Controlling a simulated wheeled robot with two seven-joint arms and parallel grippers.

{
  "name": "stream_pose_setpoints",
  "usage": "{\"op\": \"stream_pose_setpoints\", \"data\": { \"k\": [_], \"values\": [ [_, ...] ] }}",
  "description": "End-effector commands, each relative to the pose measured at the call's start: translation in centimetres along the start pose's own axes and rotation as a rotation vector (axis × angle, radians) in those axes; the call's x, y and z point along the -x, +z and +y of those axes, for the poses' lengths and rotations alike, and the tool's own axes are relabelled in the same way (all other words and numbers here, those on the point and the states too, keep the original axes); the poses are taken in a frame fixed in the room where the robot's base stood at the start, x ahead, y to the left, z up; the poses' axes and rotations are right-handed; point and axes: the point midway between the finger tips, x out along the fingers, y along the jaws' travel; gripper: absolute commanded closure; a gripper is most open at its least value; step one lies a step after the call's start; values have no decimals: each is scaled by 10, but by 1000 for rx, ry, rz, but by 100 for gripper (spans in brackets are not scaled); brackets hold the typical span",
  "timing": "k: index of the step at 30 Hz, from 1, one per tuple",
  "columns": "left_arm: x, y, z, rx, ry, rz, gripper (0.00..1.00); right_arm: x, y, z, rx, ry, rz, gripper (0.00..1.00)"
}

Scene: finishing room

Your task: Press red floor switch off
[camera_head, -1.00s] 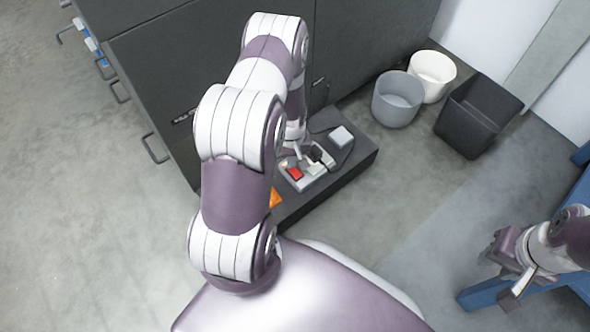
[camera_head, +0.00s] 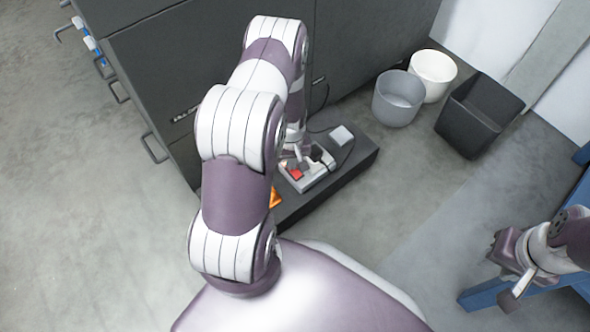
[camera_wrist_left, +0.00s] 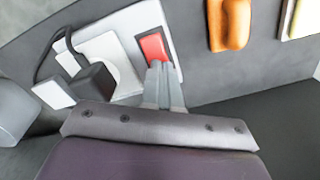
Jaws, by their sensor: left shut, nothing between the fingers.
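The red switch (camera_head: 295,174) sits on a pale grey switch plate (camera_head: 313,180), on a low dark platform by the cabinet. It also shows in the left wrist view (camera_wrist_left: 153,47). My left gripper (camera_wrist_left: 161,66) points down at it, fingers together and empty. Its fingertips overlap the near edge of the red switch in that view; I cannot tell whether they touch it. In the head view my left gripper (camera_head: 299,158) is partly hidden by its own arm. My right gripper (camera_head: 506,277) hangs at the right, beside a blue frame; its finger gap is unclear.
The low dark platform (camera_head: 345,178) also carries a white box (camera_head: 341,135) and an orange object (camera_head: 275,197). A dark cabinet (camera_head: 150,60) stands behind. A grey bucket (camera_head: 398,98), a white bucket (camera_head: 433,74) and a black bin (camera_head: 478,115) stand at the right. The floor at left is clear.

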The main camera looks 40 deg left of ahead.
Motion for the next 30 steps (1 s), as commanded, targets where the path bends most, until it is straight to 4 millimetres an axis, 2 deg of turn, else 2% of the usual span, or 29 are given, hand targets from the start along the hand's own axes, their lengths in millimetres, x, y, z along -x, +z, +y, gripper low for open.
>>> {"op": "stream_pose_setpoints", "data": {
  "k": [10, 14, 30],
  "values": [
    [-6, 0, 0, 0, 0, -1, 100, -4, 0, 0, 0, 0, 0, 62],
    [-2, 0, 0, 0, 0, 0, 100, 0, 0, 0, 0, 0, 0, 62],
    [55, 0, 0, 0, 0, 0, 100, 58, -7, 0, 0, 0, 0, 62]
  ]
}}
